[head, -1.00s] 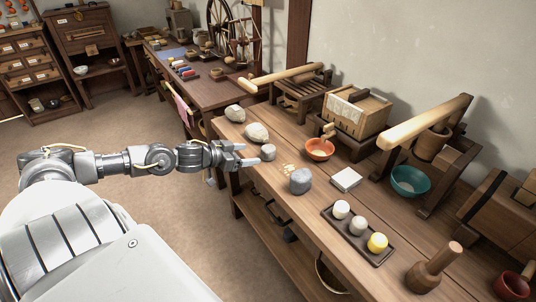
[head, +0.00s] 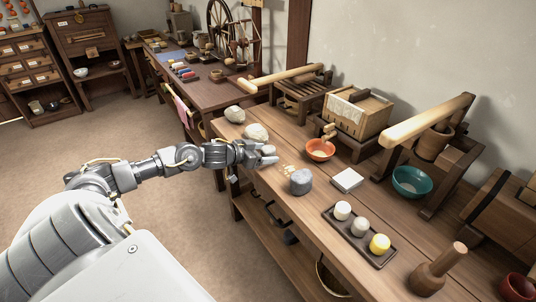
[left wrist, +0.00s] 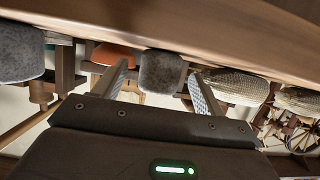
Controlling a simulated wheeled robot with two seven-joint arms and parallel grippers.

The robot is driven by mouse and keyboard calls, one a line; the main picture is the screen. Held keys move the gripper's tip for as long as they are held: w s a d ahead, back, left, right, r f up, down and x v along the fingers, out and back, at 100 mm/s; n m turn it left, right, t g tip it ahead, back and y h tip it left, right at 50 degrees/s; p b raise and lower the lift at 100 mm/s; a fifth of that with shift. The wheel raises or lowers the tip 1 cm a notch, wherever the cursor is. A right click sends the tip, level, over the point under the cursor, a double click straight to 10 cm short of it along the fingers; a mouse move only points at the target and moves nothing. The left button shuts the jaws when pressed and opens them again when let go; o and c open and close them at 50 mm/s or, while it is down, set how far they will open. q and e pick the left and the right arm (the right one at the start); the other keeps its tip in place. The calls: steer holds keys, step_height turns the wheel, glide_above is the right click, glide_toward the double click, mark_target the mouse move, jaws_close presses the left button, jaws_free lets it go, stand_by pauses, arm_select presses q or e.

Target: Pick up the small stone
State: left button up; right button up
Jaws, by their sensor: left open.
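The small stone (head: 269,149) is a grey, rounded block near the front edge of the wooden bench, partly hidden by my gripper in the head view. In the left wrist view, which looks upside down, the small stone (left wrist: 162,71) shows between the two finger lines. My left gripper (head: 268,157) is open, its fingers at the stone, one on each side; it also shows in the left wrist view (left wrist: 162,82). I cannot tell whether the fingers touch the stone. The stone rests on the bench (head: 320,215). My right gripper is not in view.
A larger grey stone (head: 300,181) stands to the right, with scattered grains (head: 285,168) between. An orange bowl (head: 320,150), a white block (head: 347,180) and a dark tray (head: 352,238) are farther along the bench.

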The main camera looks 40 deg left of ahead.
arm_select(q)
steer(key=shift+x, duration=0.85)
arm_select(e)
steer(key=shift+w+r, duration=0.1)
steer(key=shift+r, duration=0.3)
arm_select(q)
steer(key=c, duration=1.2)
steer(key=shift+r, duration=0.1)
steer(key=shift+c, duration=0.3)
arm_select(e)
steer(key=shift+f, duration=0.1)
arm_select(q)
steer(key=shift+r, duration=0.1)
